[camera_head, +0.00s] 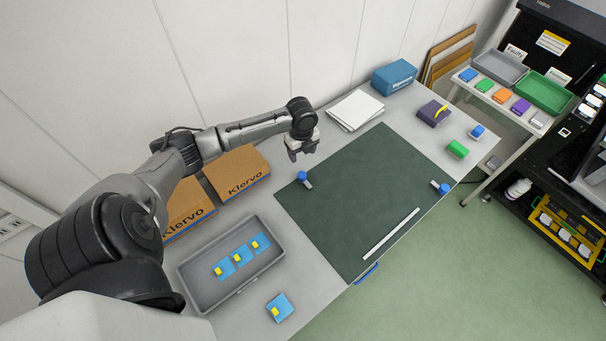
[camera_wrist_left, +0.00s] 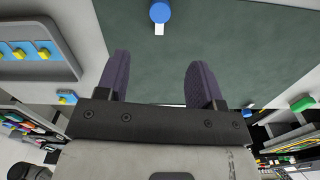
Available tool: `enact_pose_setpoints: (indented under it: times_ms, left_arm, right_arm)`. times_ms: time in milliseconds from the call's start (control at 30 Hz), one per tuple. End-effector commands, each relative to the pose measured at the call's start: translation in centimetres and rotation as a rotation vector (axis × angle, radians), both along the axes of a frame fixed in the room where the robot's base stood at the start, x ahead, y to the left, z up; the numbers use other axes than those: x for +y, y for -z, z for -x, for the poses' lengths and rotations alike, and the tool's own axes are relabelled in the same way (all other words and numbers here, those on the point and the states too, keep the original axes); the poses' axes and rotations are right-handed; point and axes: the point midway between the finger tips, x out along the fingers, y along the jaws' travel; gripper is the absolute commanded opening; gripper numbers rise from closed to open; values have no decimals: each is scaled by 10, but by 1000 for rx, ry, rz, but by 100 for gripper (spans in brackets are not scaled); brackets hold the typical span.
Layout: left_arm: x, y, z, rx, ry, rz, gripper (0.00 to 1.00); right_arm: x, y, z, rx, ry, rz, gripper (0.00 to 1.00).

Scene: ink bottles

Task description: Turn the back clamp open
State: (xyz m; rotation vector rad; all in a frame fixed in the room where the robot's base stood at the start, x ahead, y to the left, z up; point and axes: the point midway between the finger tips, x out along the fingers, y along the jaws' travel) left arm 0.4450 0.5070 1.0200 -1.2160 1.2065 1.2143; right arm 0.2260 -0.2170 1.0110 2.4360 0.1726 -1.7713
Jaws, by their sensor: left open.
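The back clamp (camera_head: 302,176) has a round blue knob and a small pale bar. It sits at the back-left edge of the dark green mat (camera_head: 350,230). In the left wrist view its blue knob (camera_wrist_left: 160,12) is at the top, beyond the fingertips. My left gripper (camera_head: 303,153) is open and empty, above and behind this clamp and apart from it. Its two dark fingers (camera_wrist_left: 158,62) are spread in the left wrist view. A second blue clamp (camera_head: 441,188) sits at the mat's front-right edge. My right gripper is not in view.
A grey tray (camera_head: 208,297) with blue-and-yellow pieces stands left of the mat, and one more piece (camera_head: 280,308) lies beside it. Cardboard boxes (camera_head: 240,176) stand along the wall. A white ruler (camera_head: 391,235) lies on the mat, whose middle is otherwise clear.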

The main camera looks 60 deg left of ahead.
Motion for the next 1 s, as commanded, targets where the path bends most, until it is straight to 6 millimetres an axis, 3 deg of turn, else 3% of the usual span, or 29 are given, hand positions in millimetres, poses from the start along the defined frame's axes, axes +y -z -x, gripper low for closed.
enact_pose_setpoints:
  times_ms: [167, 633, 1000]
  left_arm:
    - [-1, 20, 0, 2, 12, 2, 61]
    - [-1, 104, 1, 2, 9, 1, 61]
    - [0, 134, 0, 0, 10, -2, 61]
  right_arm:
    - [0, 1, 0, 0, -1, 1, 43]
    - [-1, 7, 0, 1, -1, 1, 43]
    - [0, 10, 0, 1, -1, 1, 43]
